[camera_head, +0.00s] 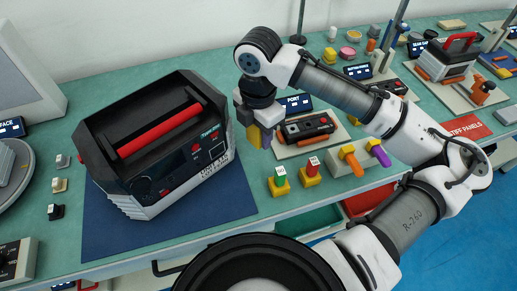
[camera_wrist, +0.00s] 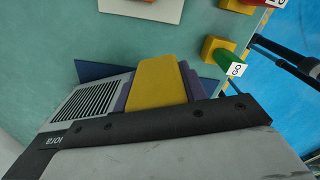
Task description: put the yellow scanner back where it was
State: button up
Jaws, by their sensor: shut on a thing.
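My gripper (camera_head: 256,128) is shut on the yellow scanner (camera_head: 254,136) and points down, just right of the large black-and-grey unit with the red handle (camera_head: 170,140). The scanner shows as a yellow block in the wrist view (camera_wrist: 158,85), with purple-grey faces on both sides. In the head view only a small part of it shows between the fingers. Its lower end appears clear of the bench, but the height is hard to tell. The place it came from cannot be made out.
The unit stands on a dark blue mat (camera_head: 105,235). Right of the mat are green-topped (camera_head: 279,180) and red-topped (camera_head: 310,170) blocks on yellow bases. Behind them lies a black device on a pale board (camera_head: 335,135). Orange and purple handles (camera_head: 378,152) stand farther right, near the bench's front edge.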

aim_at(258, 159)
notch_tip(258, 159, down, 7)
jog(key=shift+f, duration=0.2)
jog(key=shift+f, duration=0.15)
jog(key=o, duration=1.1)
notch_tip(258, 159, up, 12)
jog(key=shift+r+b, duration=0.15)
jog(key=shift+b, duration=0.25)
